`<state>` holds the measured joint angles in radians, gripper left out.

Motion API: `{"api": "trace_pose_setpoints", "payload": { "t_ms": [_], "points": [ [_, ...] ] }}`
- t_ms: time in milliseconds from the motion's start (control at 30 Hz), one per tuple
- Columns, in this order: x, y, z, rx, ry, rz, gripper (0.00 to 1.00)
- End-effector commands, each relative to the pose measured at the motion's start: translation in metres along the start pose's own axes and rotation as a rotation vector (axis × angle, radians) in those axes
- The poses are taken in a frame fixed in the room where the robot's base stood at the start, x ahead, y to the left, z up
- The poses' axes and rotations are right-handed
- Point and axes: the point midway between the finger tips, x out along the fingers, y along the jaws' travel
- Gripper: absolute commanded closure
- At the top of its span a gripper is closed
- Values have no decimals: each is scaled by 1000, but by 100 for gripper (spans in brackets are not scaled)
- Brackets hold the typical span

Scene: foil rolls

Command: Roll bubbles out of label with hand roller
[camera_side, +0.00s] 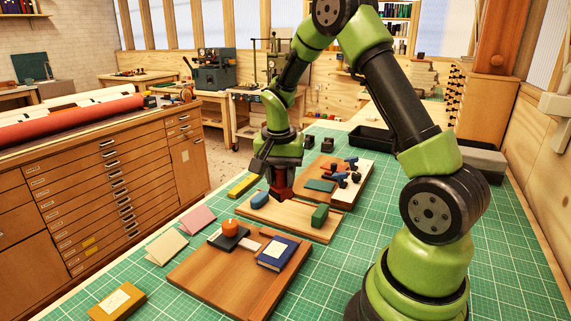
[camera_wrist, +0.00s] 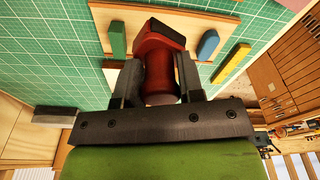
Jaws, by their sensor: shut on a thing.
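My gripper (camera_side: 279,165) points down over the middle wooden board (camera_side: 262,216). It is shut on a dark red tool (camera_side: 281,184), which sits between the jaws in the wrist view (camera_wrist: 160,58). The tool has a round body and a wider red end. Its lower end is at the board, but I cannot tell whether it touches. I cannot tell from its shape whether it is the hand roller. A dark blue book (camera_side: 276,253) with a pale label (camera_side: 278,250) lies on the front wooden board (camera_side: 215,290).
A blue block (camera_side: 259,200) and a green block (camera_side: 320,215) flank the red tool. An orange round thing (camera_side: 230,226) sits on a dark slab on the front board. Blue-and-black tools (camera_side: 341,179) lie behind. A yellow block (camera_side: 242,186) is at left.

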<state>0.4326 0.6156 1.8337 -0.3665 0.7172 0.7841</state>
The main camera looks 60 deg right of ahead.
Motion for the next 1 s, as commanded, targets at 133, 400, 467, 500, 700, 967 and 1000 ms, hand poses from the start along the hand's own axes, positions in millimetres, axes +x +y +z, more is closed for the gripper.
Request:
{"api": "trace_pose_setpoints", "payload": {
  "t_ms": [133,400,467,500,700,967,1000],
  "points": [
    [-5,5,29,151,6,20,84],
    [-7,12,52,300,16,33,84],
    [-6,12,53,307,16,34,84],
    [-5,12,53,310,16,34,84],
    [8,12,55,311,16,37,84],
    [32,12,58,309,16,37,84],
    [35,12,58,310,16,37,84]
  ]
}}
